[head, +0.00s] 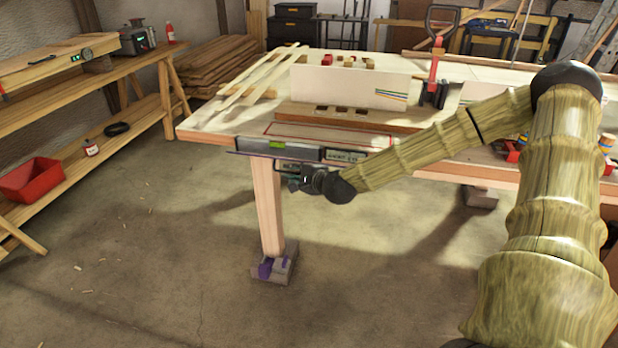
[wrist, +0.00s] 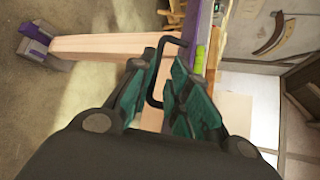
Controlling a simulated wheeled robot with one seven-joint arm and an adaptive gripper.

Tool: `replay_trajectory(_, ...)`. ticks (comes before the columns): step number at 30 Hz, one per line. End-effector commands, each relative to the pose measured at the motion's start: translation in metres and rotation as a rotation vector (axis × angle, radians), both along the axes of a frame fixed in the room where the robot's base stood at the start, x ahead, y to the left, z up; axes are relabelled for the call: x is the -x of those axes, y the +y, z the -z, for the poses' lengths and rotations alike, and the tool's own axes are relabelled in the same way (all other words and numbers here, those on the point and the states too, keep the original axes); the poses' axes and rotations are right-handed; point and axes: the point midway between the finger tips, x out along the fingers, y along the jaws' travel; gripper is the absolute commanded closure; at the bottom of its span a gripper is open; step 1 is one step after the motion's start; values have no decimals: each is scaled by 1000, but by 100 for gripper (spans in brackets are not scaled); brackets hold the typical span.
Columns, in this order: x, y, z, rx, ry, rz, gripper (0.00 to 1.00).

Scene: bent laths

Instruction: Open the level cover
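The level cover (head: 240,143) is a long grey panel along the table's front left edge, with a green vial (head: 277,145) in it. In the wrist view its purple edge (wrist: 202,30) and the green vial (wrist: 199,58) show beyond my fingers. A black U-shaped handle (wrist: 151,92) stands out from it. My gripper (head: 291,181) is just below and in front of the panel. In the wrist view my gripper (wrist: 163,66) has its teal fingers apart, one on each side of the handle bar. Whether either finger touches the bar is unclear.
The workbench (head: 205,126) carries pale laths (head: 262,77), a white board (head: 350,87) and a red-handled tool (head: 436,60). A wooden leg (head: 268,210) on a grey foot stands beside my gripper. A side shelf with a red bin (head: 32,180) is at left. The floor in front is clear.

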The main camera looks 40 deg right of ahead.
Motion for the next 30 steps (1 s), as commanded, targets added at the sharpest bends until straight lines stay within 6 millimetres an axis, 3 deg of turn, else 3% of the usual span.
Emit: replay_trajectory(30, 61, 0, -24, -1, -2, 1, 83)
